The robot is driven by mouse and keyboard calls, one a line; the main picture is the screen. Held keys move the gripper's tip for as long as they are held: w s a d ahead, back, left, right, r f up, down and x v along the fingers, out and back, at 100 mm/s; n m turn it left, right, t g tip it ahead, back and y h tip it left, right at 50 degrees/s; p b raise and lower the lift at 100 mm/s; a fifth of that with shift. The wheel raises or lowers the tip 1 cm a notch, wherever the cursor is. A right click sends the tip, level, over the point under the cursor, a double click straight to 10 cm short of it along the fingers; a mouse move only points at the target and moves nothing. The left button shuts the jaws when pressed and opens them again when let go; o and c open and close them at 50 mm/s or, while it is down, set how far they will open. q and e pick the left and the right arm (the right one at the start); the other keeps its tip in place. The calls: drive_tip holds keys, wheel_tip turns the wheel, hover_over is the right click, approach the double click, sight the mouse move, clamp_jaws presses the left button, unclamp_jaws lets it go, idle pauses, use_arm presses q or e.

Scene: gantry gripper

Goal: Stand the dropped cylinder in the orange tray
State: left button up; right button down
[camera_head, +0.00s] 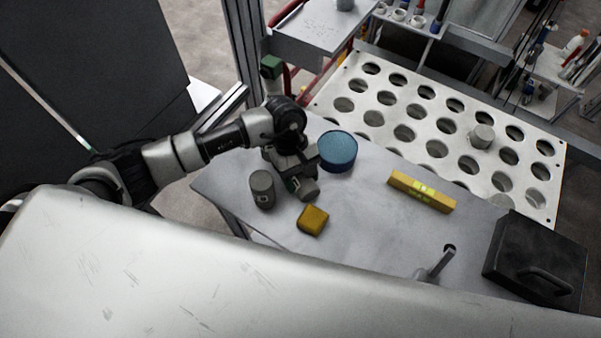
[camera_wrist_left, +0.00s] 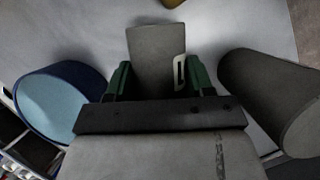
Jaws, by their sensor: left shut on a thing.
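My left gripper (camera_head: 298,184) is over the grey table, with its green fingers shut on a grey cylinder (camera_head: 308,190). In the left wrist view the held cylinder (camera_wrist_left: 156,58) shows between the fingers (camera_wrist_left: 157,80), with a white mark on its side. Whether it touches the table is unclear. A second dark grey cylinder (camera_head: 262,189) stands just left of the gripper; it also shows at the right of the left wrist view (camera_wrist_left: 272,95). I cannot make out an orange tray. My right gripper is not in view.
A blue round container (camera_head: 338,151) stands close right of the gripper, and a yellow-orange block (camera_head: 312,220) lies in front. A yellow level (camera_head: 421,191), a metal tool (camera_head: 440,262) and a black case (camera_head: 535,259) lie right. A white perforated rack (camera_head: 420,112) is behind.

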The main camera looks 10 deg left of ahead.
use_arm(q)
drive_tip(key=shift+f, duration=0.15)
drive_tip(key=o, duration=1.2)
